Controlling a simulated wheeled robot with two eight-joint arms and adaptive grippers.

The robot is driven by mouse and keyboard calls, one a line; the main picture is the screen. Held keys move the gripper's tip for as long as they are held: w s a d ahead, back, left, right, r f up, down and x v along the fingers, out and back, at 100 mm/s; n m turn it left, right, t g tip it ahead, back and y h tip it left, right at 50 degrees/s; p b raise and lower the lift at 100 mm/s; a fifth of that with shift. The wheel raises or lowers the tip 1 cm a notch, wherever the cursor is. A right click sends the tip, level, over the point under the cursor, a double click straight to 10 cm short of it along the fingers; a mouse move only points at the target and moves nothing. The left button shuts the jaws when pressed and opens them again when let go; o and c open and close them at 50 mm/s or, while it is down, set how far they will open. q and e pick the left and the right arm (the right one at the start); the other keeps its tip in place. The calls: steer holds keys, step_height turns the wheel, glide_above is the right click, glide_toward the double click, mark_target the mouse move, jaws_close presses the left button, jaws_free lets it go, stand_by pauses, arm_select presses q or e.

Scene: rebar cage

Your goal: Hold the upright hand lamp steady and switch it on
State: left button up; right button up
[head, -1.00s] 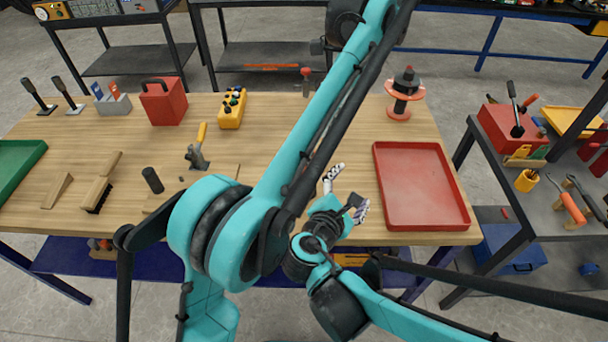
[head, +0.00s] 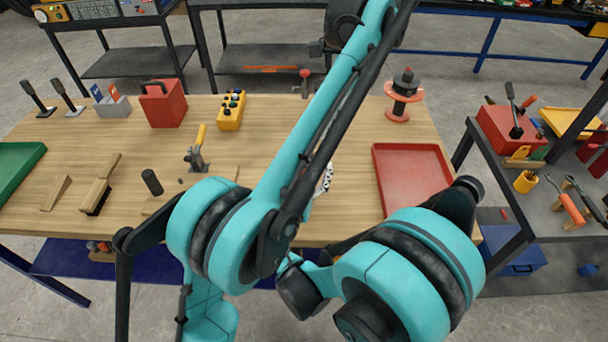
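I cannot pick out the hand lamp with certainty. My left arm crosses the middle of the view and hides part of the table. A small white and black piece (head: 325,179), seemingly a finger of my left gripper, shows at that arm's right edge, low over the table. Its other parts and anything it holds are hidden. My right arm is folded at the lower right, and its gripper does not show.
A red tray (head: 408,152) lies at the table's right, partly behind my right arm. A red spool (head: 403,95) stands behind it. A yellow button box (head: 231,110), a red box (head: 163,103), a toggle clamp (head: 197,155) and a brush (head: 98,196) are on the left.

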steer(key=x, duration=0.3)
steer(key=shift+w+d, duration=0.1)
steer(key=shift+w, duration=0.15)
steer(key=c, duration=1.7)
steer(key=shift+c, duration=0.2)
arm_select(q)
jaws_close()
